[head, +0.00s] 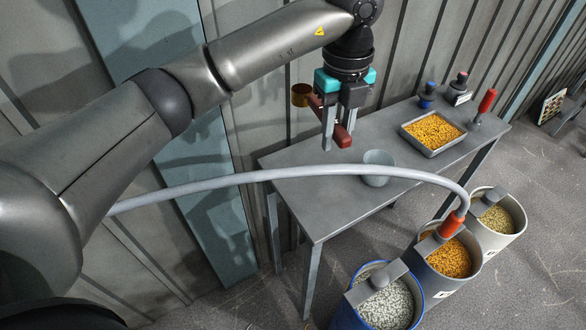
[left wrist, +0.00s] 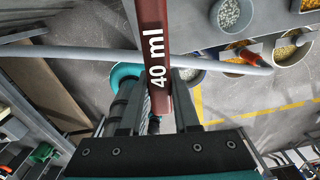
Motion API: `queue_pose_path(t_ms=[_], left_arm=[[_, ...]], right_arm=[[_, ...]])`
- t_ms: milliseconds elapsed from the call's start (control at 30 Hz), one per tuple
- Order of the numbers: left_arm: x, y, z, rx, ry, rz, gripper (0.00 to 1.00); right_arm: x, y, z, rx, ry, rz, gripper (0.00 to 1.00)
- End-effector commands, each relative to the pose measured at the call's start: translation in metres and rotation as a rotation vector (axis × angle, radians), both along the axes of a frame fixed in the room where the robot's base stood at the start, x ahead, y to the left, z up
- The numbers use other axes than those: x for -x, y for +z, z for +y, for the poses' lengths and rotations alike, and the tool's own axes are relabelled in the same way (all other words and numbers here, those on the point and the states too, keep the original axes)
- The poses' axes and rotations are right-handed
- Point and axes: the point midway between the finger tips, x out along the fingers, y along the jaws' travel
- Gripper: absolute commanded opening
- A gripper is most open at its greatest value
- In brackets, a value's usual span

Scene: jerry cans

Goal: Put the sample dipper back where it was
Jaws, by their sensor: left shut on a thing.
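The sample dipper has a brass-coloured cup (head: 301,96) and a red-brown handle. My left gripper (head: 336,132) is shut on the handle and holds the dipper in the air above the table (head: 300,192), near the wall. The cup is on the left of the fingers and the handle's red end sticks out below right. In the left wrist view the handle (left wrist: 154,40) runs between the fingers and reads "40 ml"; the cup is not visible there. My right gripper is not in view.
A grey hose (head: 250,177) arcs across the front. On the table are a grey bowl (head: 378,158), a tray of orange grains (head: 405,135), stoppered items (head: 428,96) and a red-handled tool (head: 487,101). Open drums (head: 345,315) stand on the floor. The table's left part is clear.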

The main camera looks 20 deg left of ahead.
Motion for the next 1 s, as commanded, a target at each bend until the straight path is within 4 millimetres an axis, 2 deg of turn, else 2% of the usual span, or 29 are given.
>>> queue_pose_path(t_ms=[100, 267, 367, 700, 800, 1000], left_arm=[[-0.001, -0.001, -0.002, -0.005, 0.104, -0.005, 0.0], [-0.001, -0.01, -0.003, -0.007, 0.162, -0.003, 0.0], [-0.001, -0.03, -0.003, -0.009, 0.167, -0.001, 0.0], [-0.001, -0.119, -0.003, -0.008, 0.165, -0.002, 0.0], [-0.001, -0.135, -0.003, -0.007, 0.164, -0.004, 0.0], [-0.002, -0.15, -0.003, -0.006, 0.162, -0.005, 0.0]], right_arm=[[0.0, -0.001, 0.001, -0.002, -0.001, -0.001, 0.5], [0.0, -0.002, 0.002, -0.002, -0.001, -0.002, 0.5], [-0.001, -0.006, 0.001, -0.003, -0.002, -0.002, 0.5], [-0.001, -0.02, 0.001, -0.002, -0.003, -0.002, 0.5], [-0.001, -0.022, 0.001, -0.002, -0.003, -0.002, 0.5], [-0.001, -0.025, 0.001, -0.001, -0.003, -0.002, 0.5]])
